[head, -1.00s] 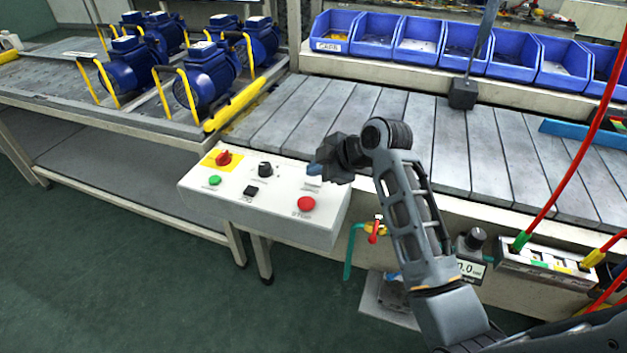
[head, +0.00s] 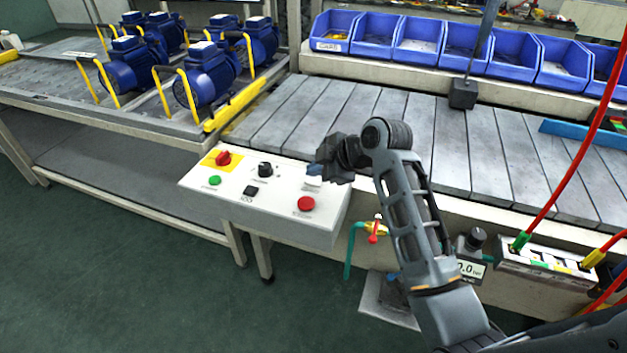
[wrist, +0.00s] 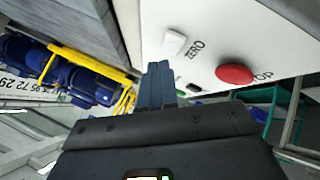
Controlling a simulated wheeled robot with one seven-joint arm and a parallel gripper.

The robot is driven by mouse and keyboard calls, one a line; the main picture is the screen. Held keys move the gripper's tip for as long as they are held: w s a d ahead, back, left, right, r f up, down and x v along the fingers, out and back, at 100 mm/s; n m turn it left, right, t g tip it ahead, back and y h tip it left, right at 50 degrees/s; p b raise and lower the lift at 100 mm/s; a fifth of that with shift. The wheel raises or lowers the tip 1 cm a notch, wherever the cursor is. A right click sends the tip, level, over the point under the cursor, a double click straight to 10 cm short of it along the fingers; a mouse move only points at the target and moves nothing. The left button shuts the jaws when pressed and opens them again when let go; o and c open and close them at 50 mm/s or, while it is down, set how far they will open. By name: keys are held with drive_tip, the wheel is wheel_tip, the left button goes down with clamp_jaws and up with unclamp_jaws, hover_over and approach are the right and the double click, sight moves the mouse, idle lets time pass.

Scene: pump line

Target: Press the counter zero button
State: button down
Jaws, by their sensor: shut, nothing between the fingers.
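The zero button is a white rectangular button (wrist: 174,43) with the word ZERO beside it in the wrist view. In the head view the white button (head: 313,182) shows at the back right of the sloped white control box (head: 270,222), just below my gripper. My gripper (head: 322,169) is shut and empty over the right part of the box. In the wrist view the closed fingertips (wrist: 159,68) point toward the panel, a little beside and below the button in the picture. I cannot tell how large the gap to the button is.
A red stop button (head: 306,203) sits close to the white button. Behind the box runs a slatted conveyor (head: 390,112); a red-handled valve (head: 375,230) is at right.

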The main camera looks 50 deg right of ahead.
sight(317, 183)
drive_tip(key=shift+f, duration=0.45)
drive_tip(key=shift+f+b, duration=0.45)
drive_tip(key=shift+f, duration=0.05)
idle(0.7)
drive_tip(key=shift+r, duration=0.1)
drive_tip(key=shift+r+p, duration=0.85)
drive_tip(key=shift+r, duration=0.1)
wheel_tip(317, 183, up, 5)
drive_tip(key=p, duration=0.4)
idle(0.9)
